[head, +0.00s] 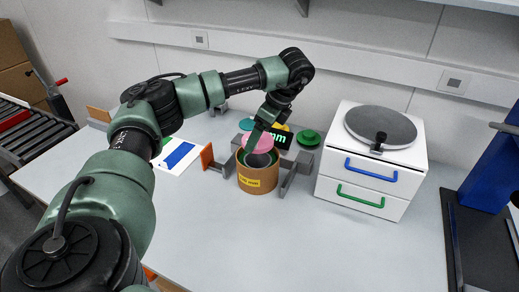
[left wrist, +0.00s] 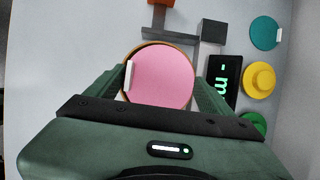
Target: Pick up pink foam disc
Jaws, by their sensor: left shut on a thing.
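The pink foam disc (head: 263,145) is at the mouth of a round tan container (head: 258,182) with a yellow label. In the left wrist view the disc (left wrist: 160,78) fills the space between my left gripper's fingers. My left gripper (head: 254,140) reaches down from above and is shut on the disc. The container's rim shows around the disc in the wrist view; how far the disc is above the rim I cannot tell. My right gripper is not in view.
A black display with green characters (left wrist: 225,80) stands beside the container. Green (head: 308,138) and yellow (left wrist: 259,80) round pieces are near it. A white drawer unit (head: 345,190) with a grey round top stands right. A blue-marked white sheet (head: 180,158) lies left. The front table is clear.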

